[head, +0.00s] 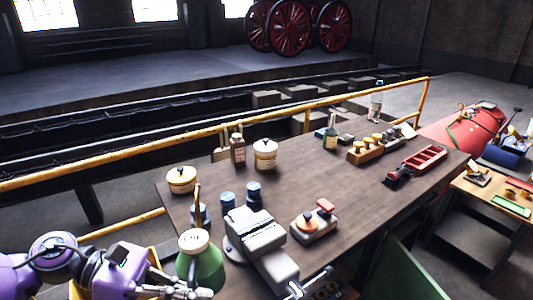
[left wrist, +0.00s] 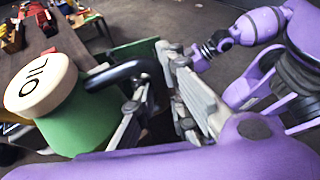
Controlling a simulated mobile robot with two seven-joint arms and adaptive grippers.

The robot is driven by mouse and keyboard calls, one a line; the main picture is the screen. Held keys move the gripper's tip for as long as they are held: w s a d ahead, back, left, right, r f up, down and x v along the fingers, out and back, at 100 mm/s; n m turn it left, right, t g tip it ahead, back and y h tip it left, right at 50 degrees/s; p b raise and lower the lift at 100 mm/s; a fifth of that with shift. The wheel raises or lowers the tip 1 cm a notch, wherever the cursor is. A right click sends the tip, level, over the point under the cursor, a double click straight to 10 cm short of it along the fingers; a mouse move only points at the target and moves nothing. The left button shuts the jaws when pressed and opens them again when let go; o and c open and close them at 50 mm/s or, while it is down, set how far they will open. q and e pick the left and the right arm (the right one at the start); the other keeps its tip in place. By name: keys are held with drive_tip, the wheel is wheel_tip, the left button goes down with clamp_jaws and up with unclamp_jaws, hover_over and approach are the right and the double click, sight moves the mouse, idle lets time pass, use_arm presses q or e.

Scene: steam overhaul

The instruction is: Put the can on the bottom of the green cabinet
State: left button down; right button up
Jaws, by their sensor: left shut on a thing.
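The can is a green oil can with a cream lid marked OIL. In the head view the can (head: 207,265) is at the lower left, by the bench's near edge; in the left wrist view the can (left wrist: 75,125) is tilted at the left. My left gripper (head: 172,285) is beside it, with its fingers (left wrist: 155,100) shut on the can's black handle (left wrist: 115,72). A green panel (head: 415,272), perhaps part of the green cabinet, shows below the bench at the lower right. The cabinet's bottom is hidden. I cannot make out my right gripper.
The wooden bench (head: 345,195) holds a grey vise (head: 255,235), several jars and bottles, and a red tray (head: 422,158). A yellow railing (head: 275,112) runs behind it. A second table (head: 485,195) stands at the right, with a floor gap between.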

sight(181, 270)
use_arm(q)
drive_tip(key=shift+a, duration=0.3)
drive_tip(key=w+n+t, duration=0.1)
drive_tip(key=w, duration=0.1)
drive_tip(key=w+n+t, duration=0.1)
drive_tip(key=w, duration=0.1)
drive_tip(key=w+f+n+t, duration=0.1)
drive_tip(key=w, duration=0.1)
drive_tip(key=shift+w+a+f+t, duration=0.1)
drive_tip(key=shift+w+a+t, duration=0.05)
drive_tip(key=shift+a+t, duration=0.2)
drive_tip(key=w+a+n+t, duration=0.1)
drive_tip(key=w, duration=0.1)
drive_tip(key=w+a+r+n+t+y, duration=0.1)
drive_tip(key=w+t, duration=0.1)
drive_tip(key=w+a+r+n+t+y, duration=0.1)
drive_tip(key=w+a+n, duration=0.1)
drive_tip(key=shift+w+t, duration=0.35)
drive_tip(key=shift+w+r+n+y, duration=0.1)
drive_tip(key=shift+n+y, duration=0.2)
drive_tip(key=shift+d, duration=0.1)
use_arm(e)
drive_tip(key=shift+g, duration=0.6)
drive_tip(key=s+a+f, duration=0.2)
drive_tip(key=s+f, duration=0.1)
drive_tip(key=shift+s, duration=0.15)
use_arm(q)
drive_tip(key=shift+f, duration=0.2)
use_arm(e)
drive_tip(key=shift+d, duration=0.1)
